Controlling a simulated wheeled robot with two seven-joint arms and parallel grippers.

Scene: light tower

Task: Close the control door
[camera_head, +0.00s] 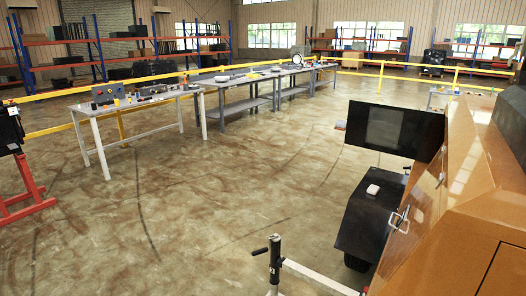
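The orange light tower (455,205) fills the right side of the head view. A black rectangular panel (415,127) with a grey rectangle in its middle sticks out to the left from the tower's upper edge. It looks like the control door standing open, seen from its inner face; its hinge and the control opening cannot be made out. A metal handle (400,219) sits on the orange side below it. Neither of my grippers shows in this view.
A black fender (365,218) with a small white object (373,189) on it juts out over a wheel. A grey bar with a black-handled jack (275,257) stands at the bottom. Workbenches (150,98) and yellow rails line the back. The floor at centre is clear.

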